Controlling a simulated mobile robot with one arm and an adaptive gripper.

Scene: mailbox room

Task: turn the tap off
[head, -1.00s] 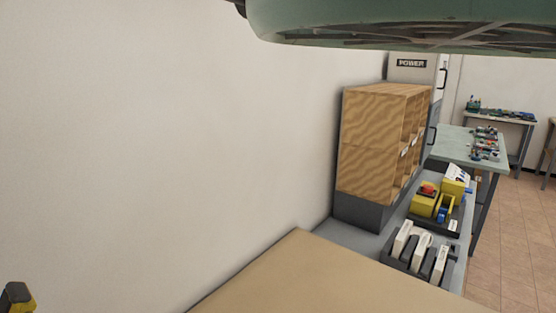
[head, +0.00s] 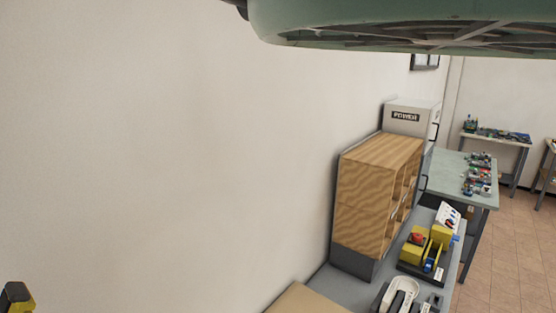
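No tap shows in the head view. A small black and yellow part (head: 17,298) shows at the lower left corner; it may belong to my gripper, but I cannot tell. No gripper fingertips can be made out.
A wooden pigeonhole shelf (head: 365,200) stands on a grey counter (head: 330,282) against the white wall. A yellow device (head: 427,246) and a white-and-dark rack (head: 405,296) are on the counter. Behind are a POWER cabinet (head: 405,117) and a green-topped table (head: 450,180). Tiled floor (head: 512,240) is clear at right.

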